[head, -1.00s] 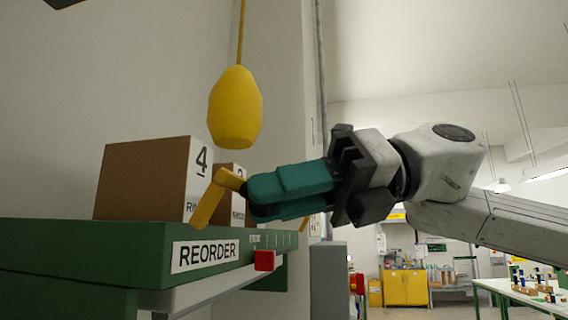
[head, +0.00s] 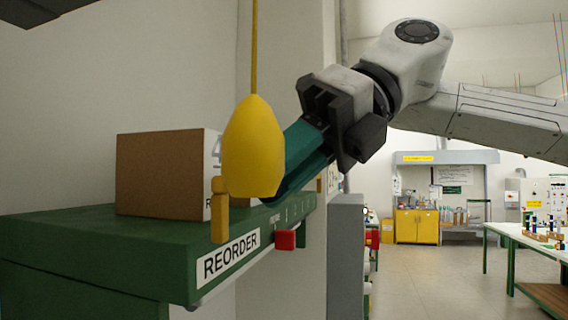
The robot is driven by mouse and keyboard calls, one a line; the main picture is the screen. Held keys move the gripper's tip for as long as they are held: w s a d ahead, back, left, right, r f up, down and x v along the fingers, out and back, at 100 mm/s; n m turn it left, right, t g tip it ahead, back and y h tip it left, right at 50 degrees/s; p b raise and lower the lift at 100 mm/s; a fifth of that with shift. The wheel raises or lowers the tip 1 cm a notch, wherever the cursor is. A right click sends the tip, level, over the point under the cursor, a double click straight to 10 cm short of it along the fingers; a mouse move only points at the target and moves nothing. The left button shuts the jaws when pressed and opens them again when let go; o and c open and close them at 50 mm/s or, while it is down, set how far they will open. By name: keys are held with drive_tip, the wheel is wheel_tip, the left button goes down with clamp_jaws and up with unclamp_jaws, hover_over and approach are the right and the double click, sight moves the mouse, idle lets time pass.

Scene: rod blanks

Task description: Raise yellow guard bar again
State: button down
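The yellow guard bar (head: 219,220) shows in the head view as a short yellow end piece at the front edge of the green shelf. Another small yellow piece (head: 321,184) shows at the shelf's far end. The middle of the bar is hidden behind a hanging yellow pull and my gripper. My gripper (head: 288,180) has teal fingers reaching down and left to the shelf front. A dark gap shows between the fingers, but their tips are hidden behind the pull, so I cannot tell whether they hold the bar.
The yellow pull (head: 252,150) hangs on a cord in front of my fingers. A cardboard box (head: 160,174) stands on the green shelf (head: 110,240), labelled REORDER. A red block (head: 285,239) sits on its front. Open floor lies at right.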

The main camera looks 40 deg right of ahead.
idle(0.3)
drive_tip(key=c, duration=1)
unclamp_jaws()
drive_tip(key=shift+w, duration=0.1)
drive_tip(key=b+v, duration=0.1)
drive_tip(key=v, duration=0.9)
drive_tip(key=shift+d+r+b, duration=0.25)
drive_tip(key=shift+b, duration=0.15)
